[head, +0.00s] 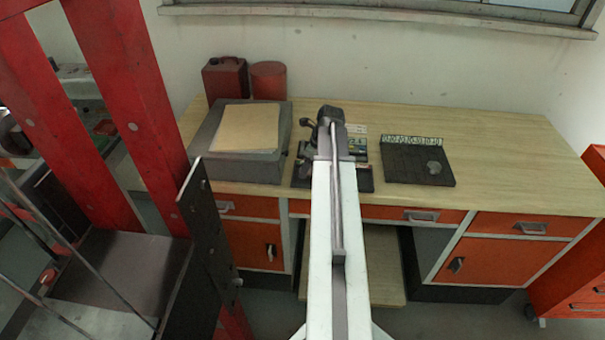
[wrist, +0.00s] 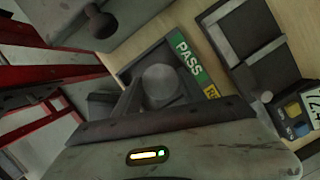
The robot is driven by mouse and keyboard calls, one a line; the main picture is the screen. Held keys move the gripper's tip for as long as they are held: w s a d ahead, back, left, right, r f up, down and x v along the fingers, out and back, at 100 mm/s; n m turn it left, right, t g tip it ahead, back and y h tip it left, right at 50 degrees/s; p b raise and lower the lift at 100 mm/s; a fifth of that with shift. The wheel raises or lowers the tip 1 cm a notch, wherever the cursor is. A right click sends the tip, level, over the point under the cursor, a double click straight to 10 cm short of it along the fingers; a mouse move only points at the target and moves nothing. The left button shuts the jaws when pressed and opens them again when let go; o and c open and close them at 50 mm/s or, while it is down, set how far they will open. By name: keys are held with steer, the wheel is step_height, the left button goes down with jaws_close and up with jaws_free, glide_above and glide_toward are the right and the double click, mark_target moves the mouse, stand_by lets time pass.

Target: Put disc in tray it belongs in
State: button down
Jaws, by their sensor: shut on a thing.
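A round grey disc (wrist: 160,82) shows in the wrist view, just beyond the front edge of my gripper. My gripper (wrist: 158,95) is shut on it, with a dark finger visible at its left. The disc appears over a dark tray (wrist: 136,68) beside a green PASS label (wrist: 188,58); I cannot tell its height above the tray floor. A yellow label (wrist: 211,92) is partly hidden by my gripper. In the head view my gripper (head: 308,160) is over dark trays (head: 365,184) on the workbench, and my arm hides the disc.
A grey case (head: 235,165) with a tan folder (head: 245,128) stands left of the trays. Red containers (head: 268,80) stand behind. The bench's right side (head: 510,160) is clear.

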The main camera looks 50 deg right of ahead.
steer(key=shift+s+f+b, duration=0.25)
steer(key=shift+f+b, duration=0.05)
steer(key=shift+f, duration=0.55)
steer(key=shift+a+r, duration=0.15)
steer(key=shift+r, duration=0.05)
steer(key=shift+w+a, duration=0.1)
steer(key=shift+w, duration=0.15)
steer(key=shift+f, duration=0.15)
steer(key=c, duration=0.9)
jaws_free()
steer(key=shift+c, duration=0.2)
steer(key=shift+s, duration=0.1)
steer(key=p+v, duration=1.2)
steer(key=shift+r, duration=0.2)
